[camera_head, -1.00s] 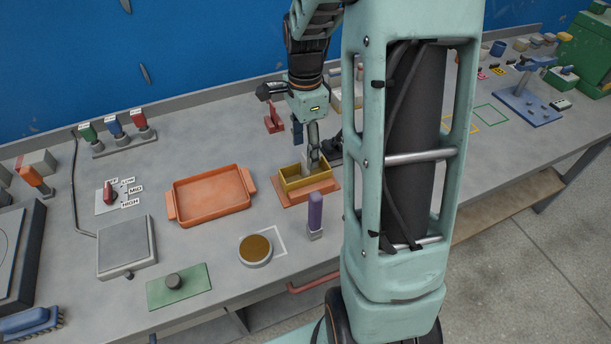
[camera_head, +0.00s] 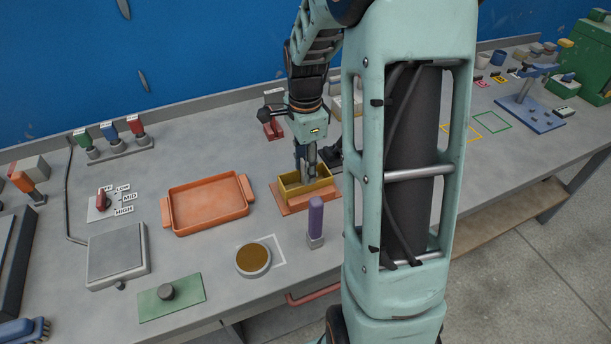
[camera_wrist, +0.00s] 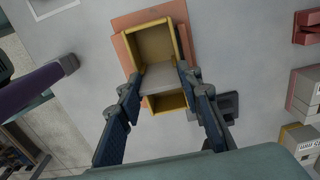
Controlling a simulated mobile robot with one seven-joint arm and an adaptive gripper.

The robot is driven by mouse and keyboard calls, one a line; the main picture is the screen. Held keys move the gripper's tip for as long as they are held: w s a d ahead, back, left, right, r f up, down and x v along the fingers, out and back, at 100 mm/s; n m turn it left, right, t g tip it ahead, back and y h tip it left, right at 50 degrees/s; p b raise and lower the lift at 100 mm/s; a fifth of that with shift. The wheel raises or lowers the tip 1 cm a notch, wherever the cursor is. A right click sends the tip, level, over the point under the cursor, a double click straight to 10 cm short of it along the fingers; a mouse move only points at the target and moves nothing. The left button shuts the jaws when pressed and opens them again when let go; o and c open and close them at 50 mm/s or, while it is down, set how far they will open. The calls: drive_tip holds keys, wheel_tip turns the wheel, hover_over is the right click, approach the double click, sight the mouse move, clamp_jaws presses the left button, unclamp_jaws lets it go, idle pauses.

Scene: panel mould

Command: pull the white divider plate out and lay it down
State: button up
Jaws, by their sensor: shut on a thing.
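The yellow open-topped mould (camera_head: 290,192) stands on an orange base (camera_head: 283,209) near the middle of the bench. In the wrist view the mould (camera_wrist: 180,45) lies below my gripper, with a pale grey-white divider plate (camera_wrist: 163,80) across it. My gripper (camera_wrist: 158,83) has one finger at each end of the plate and is shut on it. The plate's lower part is hidden, and I cannot tell how deep it sits in the mould. In the head view my gripper (camera_head: 306,170) points down over the mould, and the plate is hard to make out there.
An orange tray (camera_head: 206,204) lies left of the mould. A purple-handled tool (camera_head: 315,217) stands upright close in front of it, and a round brown-filled dish (camera_head: 253,259) is front left. A red item (camera_head: 273,129) stands behind. Bare bench lies between tray and mould.

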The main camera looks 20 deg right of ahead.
clamp_jaws()
drive_tip(key=shift+r+p, duration=2.75)
drive_tip(key=shift+r, duration=0.95)
drive_tip(key=shift+r, duration=0.15)
wheel_tip(320, 180, up, 4)
drive_tip(key=p, duration=0.3)
drive_tip(key=shift+f, duration=0.2)
